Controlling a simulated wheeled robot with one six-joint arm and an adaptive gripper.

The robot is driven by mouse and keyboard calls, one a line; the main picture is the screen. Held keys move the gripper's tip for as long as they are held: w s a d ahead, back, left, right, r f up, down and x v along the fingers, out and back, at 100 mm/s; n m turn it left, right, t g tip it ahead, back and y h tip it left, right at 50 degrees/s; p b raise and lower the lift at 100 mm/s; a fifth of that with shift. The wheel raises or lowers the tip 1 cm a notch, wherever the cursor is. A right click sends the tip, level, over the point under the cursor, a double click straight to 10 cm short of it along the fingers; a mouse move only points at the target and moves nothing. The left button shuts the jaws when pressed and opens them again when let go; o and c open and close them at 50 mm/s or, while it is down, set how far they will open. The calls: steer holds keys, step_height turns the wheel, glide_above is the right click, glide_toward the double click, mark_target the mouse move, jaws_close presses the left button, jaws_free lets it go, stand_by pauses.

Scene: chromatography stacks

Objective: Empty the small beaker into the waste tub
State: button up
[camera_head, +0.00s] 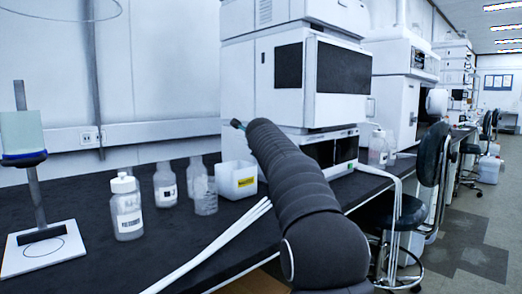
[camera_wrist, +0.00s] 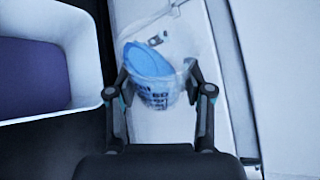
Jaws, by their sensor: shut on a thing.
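My gripper (camera_wrist: 159,75) is shut on the small beaker (camera_wrist: 155,97), a clear cup with printed marks and blue liquid in it, in the wrist view. The liquid's surface looks slanted there; I cannot tell how far the beaker is tipped. The waste tub (camera_wrist: 86,58) is at the left of that view, apart from the beaker, with purple liquid inside. In the head view the white tub (camera_head: 232,188) with a yellow label stands on the dark bench, left of my arm. My gripper (camera_head: 238,125) shows only as a small tip above it; the held beaker is hidden.
Left of the tub stand a clear glass vessel (camera_head: 205,196), a labelled bottle (camera_head: 165,186) and a white-capped bottle (camera_head: 127,208). A stand (camera_head: 35,185) is at far left. The instrument stack (camera_head: 300,80) rises behind my arm. White tubes (camera_head: 215,246) cross the bench front.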

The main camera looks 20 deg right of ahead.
stand_by(0.3)
steer(key=shift+f+n+h+b, duration=0.15)
steer(key=shift+n+h+b, duration=0.2)
steer(key=shift+b, duration=0.35)
steer(key=shift+n+b, duration=0.45)
steer(key=shift+b, duration=0.2)
steer(key=shift+r, duration=0.2)
steer(key=shift+a+f+n+t+h+b, duration=0.15)
steer(key=shift+n+t+h+b, duration=0.2)
steer(key=shift+b, duration=0.3)
steer(key=shift+n+h+b, duration=0.3)
steer(key=shift+n+b, duration=0.25)
steer(key=shift+b, duration=0.5)
steer(key=shift+a, duration=0.1)
